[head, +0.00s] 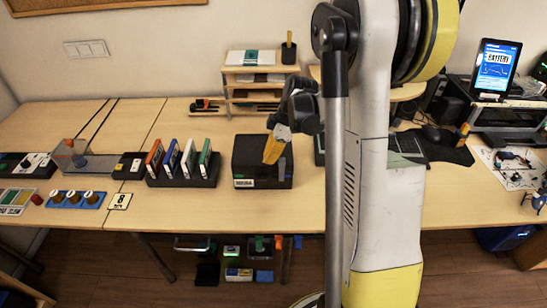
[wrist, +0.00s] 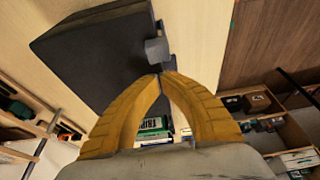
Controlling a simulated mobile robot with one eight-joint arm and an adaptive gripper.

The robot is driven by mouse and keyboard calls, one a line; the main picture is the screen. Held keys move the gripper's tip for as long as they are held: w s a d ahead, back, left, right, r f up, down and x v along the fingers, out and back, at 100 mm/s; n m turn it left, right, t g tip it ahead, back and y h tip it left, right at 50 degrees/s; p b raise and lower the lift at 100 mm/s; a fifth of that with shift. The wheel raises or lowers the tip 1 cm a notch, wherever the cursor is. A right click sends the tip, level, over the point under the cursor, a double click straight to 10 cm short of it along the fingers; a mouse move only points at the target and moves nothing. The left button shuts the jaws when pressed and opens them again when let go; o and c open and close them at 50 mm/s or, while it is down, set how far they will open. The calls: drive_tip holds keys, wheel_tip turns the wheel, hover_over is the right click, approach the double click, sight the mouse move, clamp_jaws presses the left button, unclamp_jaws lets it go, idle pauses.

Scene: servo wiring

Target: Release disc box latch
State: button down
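The black disc box (head: 250,171) stands on the wooden table in the middle of the head view, its lid down and a white label on its front. In the wrist view the dark box (wrist: 95,55) fills the upper left, with a small grey latch block (wrist: 157,50) at its edge. My gripper (wrist: 161,76) has its yellow fingertips together right beside the latch; whether they touch it I cannot tell. In the head view my gripper (head: 271,158) hangs at the box's right part and hides some of it.
A black rack (head: 185,182) with several coloured cases stands left of the box. A wooden shelf (head: 253,92) stands behind it. The table's front edge is clear before the box.

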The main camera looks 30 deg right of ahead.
drive_tip(key=shift+w+a, duration=0.55)
drive_tip(key=shift+a, duration=0.35)
drive_tip(key=shift+r+p, duration=0.4)
drive_tip(key=shift+r, duration=0.45)
drive_tip(key=p+v, duration=0.3)
drive_tip(key=v, duration=0.5)
drive_tip(key=shift+d, duration=0.2)
drive_tip(key=shift+r, duration=0.1)
